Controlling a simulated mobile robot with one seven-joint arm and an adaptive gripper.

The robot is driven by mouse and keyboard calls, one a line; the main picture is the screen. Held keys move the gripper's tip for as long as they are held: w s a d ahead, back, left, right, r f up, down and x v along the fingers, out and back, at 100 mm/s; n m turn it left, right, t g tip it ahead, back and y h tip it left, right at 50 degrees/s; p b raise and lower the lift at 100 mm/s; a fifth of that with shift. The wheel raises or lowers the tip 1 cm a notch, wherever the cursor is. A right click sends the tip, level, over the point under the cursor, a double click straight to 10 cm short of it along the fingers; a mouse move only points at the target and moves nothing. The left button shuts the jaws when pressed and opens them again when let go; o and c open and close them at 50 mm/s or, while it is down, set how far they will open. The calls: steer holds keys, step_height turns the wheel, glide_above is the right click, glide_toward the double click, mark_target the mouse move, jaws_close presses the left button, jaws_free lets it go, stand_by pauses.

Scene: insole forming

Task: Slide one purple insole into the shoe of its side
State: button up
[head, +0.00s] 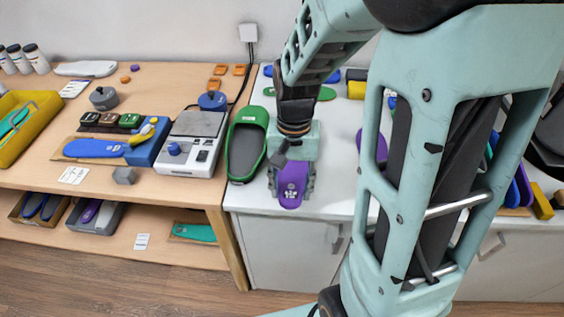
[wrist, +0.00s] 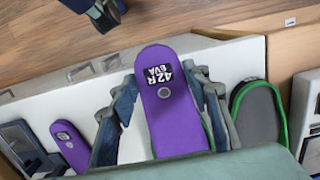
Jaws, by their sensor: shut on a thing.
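My gripper (head: 291,178) is shut on a purple insole (head: 292,190) above the white counter. In the wrist view its fingers (wrist: 164,100) stand on both sides of the insole (wrist: 175,125), which bears a dark label reading 42R EVA and a small round mark. Its rounded end points toward the counter's front edge. A green-rimmed shoe with a grey inside (head: 247,150) lies left of the gripper in the head view, and right of it in the wrist view (wrist: 258,110). A green edge shows beside the held insole; what it belongs to is mostly hidden.
Another purple insole (wrist: 70,145) lies on the counter, partly hidden behind my arm in the head view. A wooden bench (head: 130,178) on the left holds a scale (head: 193,140) and a yellow tray (head: 28,130). Blue and green pieces lie at the counter's back.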

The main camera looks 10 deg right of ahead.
mark_target(293, 166)
steer(key=shift+w+d+f, duration=0.1)
steer(key=shift+w+d, duration=0.15)
steer(key=shift+w, duration=0.55)
steer(key=shift+w+d+f, duration=0.1)
steer(key=shift+w+d, duration=0.15)
steer(key=shift+w, duration=0.5)
steer(key=shift+w+d+f, duration=0.1)
steer(key=shift+w+d, duration=0.15)
steer(key=shift+w, duration=0.55)
steer(key=shift+w+d+f+b, duration=0.15)
steer(key=shift+w+d, duration=0.1)
steer(key=shift+w, duration=0.45)
steer(key=shift+w+d+f+b, duration=0.15)
steer(key=shift+w+d+f, duration=0.05)
steer(key=shift+w, duration=0.5)
steer(key=shift+w+d+f+b, duration=0.15)
steer(key=shift+w+d, duration=0.1)
steer(key=shift+w, duration=0.45)
steer(key=o, duration=1)
steer(key=r, duration=1.2)
steer(key=shift+w+d, duration=0.1)
steer(key=shift+w, duration=0.25)
